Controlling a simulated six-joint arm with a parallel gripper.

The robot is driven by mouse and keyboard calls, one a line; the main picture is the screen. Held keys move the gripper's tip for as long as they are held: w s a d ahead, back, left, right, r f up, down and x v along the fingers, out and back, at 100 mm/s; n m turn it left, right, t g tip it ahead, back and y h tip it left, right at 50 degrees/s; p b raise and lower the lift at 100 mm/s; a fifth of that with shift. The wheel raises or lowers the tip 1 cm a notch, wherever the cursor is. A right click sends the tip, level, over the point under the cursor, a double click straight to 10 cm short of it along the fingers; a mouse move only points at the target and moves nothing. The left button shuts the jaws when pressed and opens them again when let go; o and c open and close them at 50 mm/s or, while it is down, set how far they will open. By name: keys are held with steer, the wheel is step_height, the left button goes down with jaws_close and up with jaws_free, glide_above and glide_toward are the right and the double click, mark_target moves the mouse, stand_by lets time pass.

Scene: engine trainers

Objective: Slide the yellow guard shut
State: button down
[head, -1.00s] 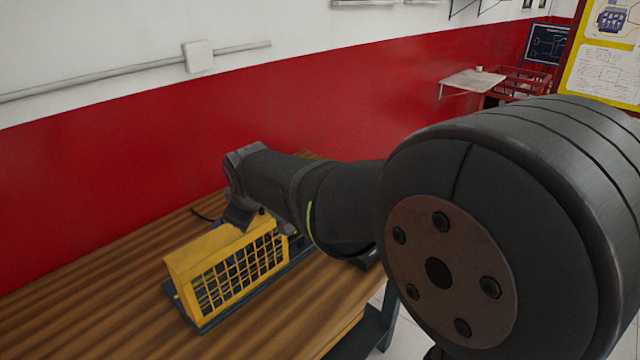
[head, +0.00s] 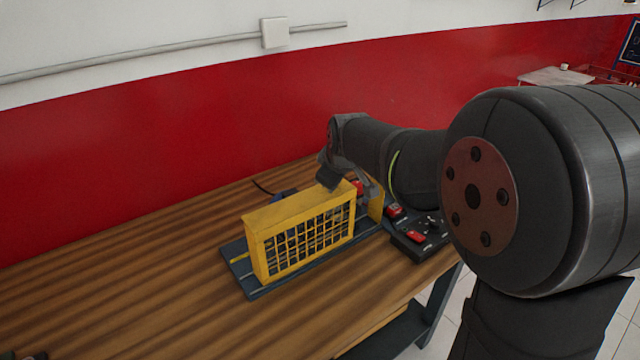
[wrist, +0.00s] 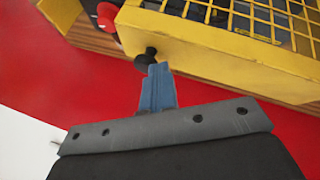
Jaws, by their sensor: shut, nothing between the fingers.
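The yellow guard (head: 262,250) is a box with a mesh front. It stands on a dark blue base with rails (head: 240,265), and a strip of base shows bare at its left end. A gap lies between the guard's right end and a yellow end plate (head: 376,204). In the wrist view the guard (wrist: 215,48) fills the upper right, with a black knob (wrist: 147,56) at its edge. My gripper (wrist: 158,70) is shut and empty, its blue fingertips right at the knob; whether they touch is unclear. In the head view my gripper (head: 328,180) is at the guard's top right.
A dark control box (head: 420,238) with red switches sits right of the base, under my arm. A red part (head: 358,187) shows in the gap. A red wall (head: 150,160) stands behind.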

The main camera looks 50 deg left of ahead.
steer(key=w, duration=1)
steer(key=shift+w, duration=0.35)
steer(key=shift+d, duration=0.1)
steer(key=s+d+r, duration=0.6)
steer(key=r, duration=0.3)
steer(key=shift+d, duration=0.4)
